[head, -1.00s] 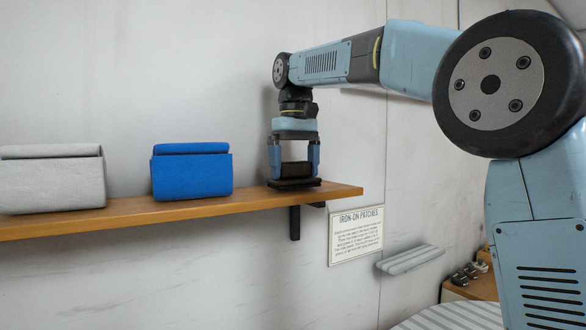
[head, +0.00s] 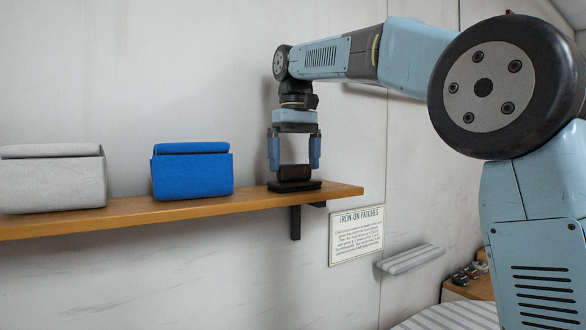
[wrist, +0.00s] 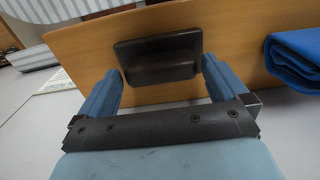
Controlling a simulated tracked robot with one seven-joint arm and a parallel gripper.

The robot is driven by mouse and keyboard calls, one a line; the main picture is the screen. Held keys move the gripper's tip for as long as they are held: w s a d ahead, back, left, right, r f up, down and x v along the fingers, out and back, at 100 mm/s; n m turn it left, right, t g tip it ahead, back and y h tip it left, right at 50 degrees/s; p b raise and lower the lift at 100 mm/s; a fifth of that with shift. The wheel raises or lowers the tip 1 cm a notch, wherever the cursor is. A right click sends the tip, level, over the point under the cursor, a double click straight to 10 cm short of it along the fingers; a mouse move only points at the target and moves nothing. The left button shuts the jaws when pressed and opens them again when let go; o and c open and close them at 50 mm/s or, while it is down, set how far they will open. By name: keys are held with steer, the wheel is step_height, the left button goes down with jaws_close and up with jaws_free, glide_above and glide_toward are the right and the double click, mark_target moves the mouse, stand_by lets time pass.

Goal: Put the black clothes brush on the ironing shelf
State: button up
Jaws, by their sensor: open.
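The black clothes brush (head: 295,185) lies on the wooden shelf (head: 130,217), near the shelf's right end. It has a flat dark base and a raised dark brown block on top. My gripper (head: 294,168) is open above the brush, its fingers pointing down on either side of the raised block. In the wrist view the brush (wrist: 158,58) lies on the shelf (wrist: 232,50) beyond the fingertips of my gripper (wrist: 160,80), with nothing held between them.
A sign reading "Iron-on patches" (head: 356,236) is on the wall below the shelf's right end. A striped board (head: 410,259) is lower right.

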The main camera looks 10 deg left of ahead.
steer(key=shift+r, duration=2.7)
steer(key=s+d+f+m+t, duration=0.2)
steer(key=s+d+f, duration=0.3)
steer(key=d, duration=0.5)
steer(key=s+d+f+m+t, duration=0.15)
steer(key=s+d+f, duration=0.35)
steer(key=d, duration=0.5)
steer(key=s+d+f+m+t, duration=0.1)
steer(key=s+d+f+m, duration=0.1)
steer(key=s+d+f, duration=0.3)
steer(key=s+d+f+m+t, duration=0.1)
steer(key=s+d+f+m, duration=0.1)
steer(key=s+d+f, duration=0.3)
steer(key=s+f, duration=0.4)
steer(key=f, duration=0.4)
steer(key=shift+s, duration=0.15)
steer(key=shift+f, duration=0.1)
